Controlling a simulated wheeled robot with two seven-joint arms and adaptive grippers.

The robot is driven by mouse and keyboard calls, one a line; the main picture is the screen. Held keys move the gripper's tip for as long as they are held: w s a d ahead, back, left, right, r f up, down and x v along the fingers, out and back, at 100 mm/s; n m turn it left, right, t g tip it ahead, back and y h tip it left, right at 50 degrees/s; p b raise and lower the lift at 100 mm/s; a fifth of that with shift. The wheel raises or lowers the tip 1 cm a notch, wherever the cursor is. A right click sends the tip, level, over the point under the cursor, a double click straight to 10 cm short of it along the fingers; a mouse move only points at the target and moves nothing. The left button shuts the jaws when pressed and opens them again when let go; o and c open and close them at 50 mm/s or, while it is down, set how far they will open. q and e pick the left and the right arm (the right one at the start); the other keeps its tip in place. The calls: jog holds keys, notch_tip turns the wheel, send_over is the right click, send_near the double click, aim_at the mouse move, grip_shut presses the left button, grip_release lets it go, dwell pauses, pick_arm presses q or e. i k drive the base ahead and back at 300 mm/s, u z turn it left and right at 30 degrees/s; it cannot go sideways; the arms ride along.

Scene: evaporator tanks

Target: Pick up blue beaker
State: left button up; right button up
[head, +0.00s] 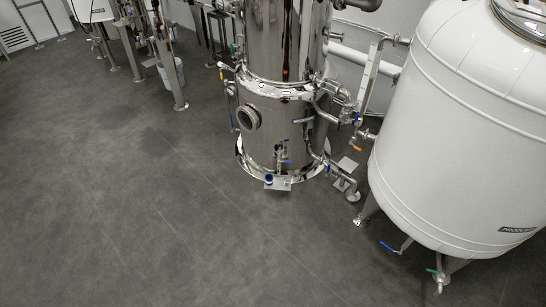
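A small blue beaker (269,179) appears to stand on a small grey plate (284,186) at the front foot of the steel evaporator tank (262,110). It is far off and small, so its details are hard to make out. Steel pipes and blue-handled valves (284,160) are just above and to the right of it. Neither of my grippers shows in the head view, and nothing is seen touching the beaker.
A large white tank (465,125) on legs fills the right side, with valves low beneath it. The dark floor (130,210) is clear at the left and front.

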aim_at(268, 177)
jog(key=u, duration=0.6)
jog(key=i, duration=0.8)
jog(key=u, duration=0.75)
jog(key=i, duration=0.85)
jog(key=z, duration=0.6)
jog(key=i, duration=0.8)
jog(key=z, duration=0.6)
